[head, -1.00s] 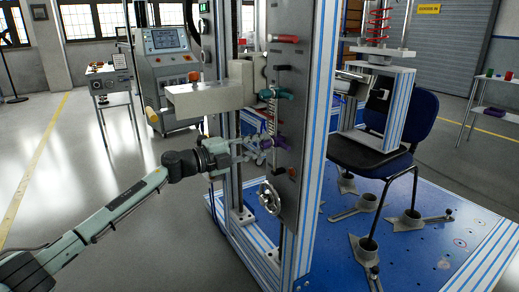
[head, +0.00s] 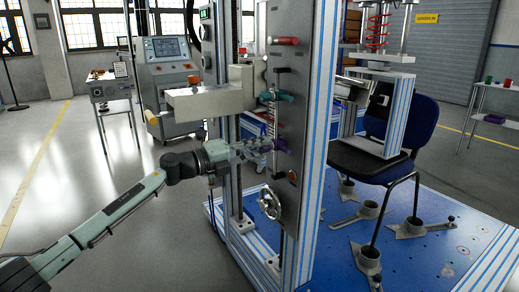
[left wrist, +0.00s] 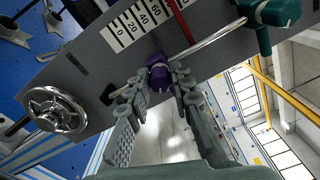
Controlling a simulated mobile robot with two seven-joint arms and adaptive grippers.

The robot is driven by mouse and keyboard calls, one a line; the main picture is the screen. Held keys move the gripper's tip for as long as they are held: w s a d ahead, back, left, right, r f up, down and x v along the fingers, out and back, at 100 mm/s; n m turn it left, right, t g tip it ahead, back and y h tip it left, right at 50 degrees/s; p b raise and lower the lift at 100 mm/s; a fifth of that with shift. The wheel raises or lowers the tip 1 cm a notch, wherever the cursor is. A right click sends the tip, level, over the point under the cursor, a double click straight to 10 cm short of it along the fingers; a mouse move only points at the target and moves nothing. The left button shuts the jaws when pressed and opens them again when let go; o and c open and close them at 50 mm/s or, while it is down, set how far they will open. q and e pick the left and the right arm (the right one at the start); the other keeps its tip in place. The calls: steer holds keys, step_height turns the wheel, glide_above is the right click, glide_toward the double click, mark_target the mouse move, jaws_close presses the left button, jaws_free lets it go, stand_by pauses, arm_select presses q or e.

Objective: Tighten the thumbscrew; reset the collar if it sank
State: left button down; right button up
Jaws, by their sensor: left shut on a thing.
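A purple knob-like piece (head: 282,145) sits low beside a graduated scale on the upright grey panel. It also shows in the left wrist view (left wrist: 159,76). My left gripper (head: 271,147) is shut on this purple piece, with a finger on either side of it in the left wrist view (left wrist: 158,84). I cannot tell for certain which piece is the thumbscrew and which the collar. My right gripper is not in view.
A metal handwheel (head: 270,203) is below my gripper on the panel (head: 302,75). A pale block (head: 205,102) juts out above my arm. A blue base plate (head: 430,240) carries a chair (head: 370,160) behind the frame. The floor at left is clear.

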arm_select(q)
steer(key=c, duration=1.3)
jaws_free()
steer(key=shift+a, duration=0.1)
steer(key=v, duration=1.2)
